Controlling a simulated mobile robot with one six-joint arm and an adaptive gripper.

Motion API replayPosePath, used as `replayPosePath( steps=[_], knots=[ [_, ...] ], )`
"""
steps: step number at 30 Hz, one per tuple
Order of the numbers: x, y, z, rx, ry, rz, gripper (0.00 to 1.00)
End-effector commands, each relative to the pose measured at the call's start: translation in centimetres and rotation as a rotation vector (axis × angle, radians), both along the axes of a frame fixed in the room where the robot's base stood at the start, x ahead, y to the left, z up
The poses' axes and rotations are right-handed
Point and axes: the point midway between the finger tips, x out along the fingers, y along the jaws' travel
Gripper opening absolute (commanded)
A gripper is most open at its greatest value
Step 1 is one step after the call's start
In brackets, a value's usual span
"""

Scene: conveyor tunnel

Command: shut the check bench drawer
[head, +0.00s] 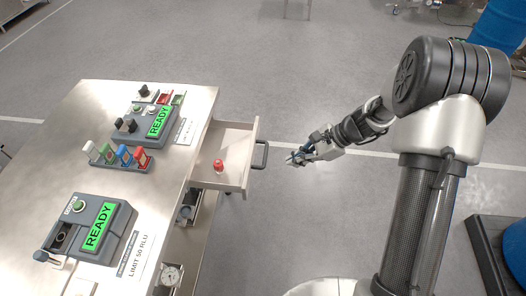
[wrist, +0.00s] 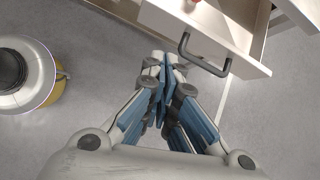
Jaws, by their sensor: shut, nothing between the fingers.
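The check bench drawer (head: 239,140) stands pulled out from the right side of the metal bench (head: 105,180). Its dark handle (head: 261,155) is on the drawer's outer front; the handle also shows in the wrist view (wrist: 203,58). A small red-topped item (head: 218,166) is inside the drawer. My gripper (head: 292,159) is shut and empty, a little to the right of the handle and apart from it. In the wrist view my gripper (wrist: 163,65) points toward the drawer front (wrist: 200,28), with its tips left of the handle.
Items sit on a shelf under the drawer. A blue barrel (head: 497,25) stands at the top right.

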Motion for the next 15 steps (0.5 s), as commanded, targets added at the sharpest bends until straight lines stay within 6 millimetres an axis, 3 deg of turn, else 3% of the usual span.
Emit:
replayPosePath(
  steps=[3,6,15],
  knots=[
    [0.9,0.1,-3.5,0.048,0.087,-0.105,0.0],
    [1.2,0.2,-5.3,0.071,0.129,-0.161,0.0],
    [1.5,1.8,-8.3,0.085,0.156,-0.194,0.0]
  ],
)
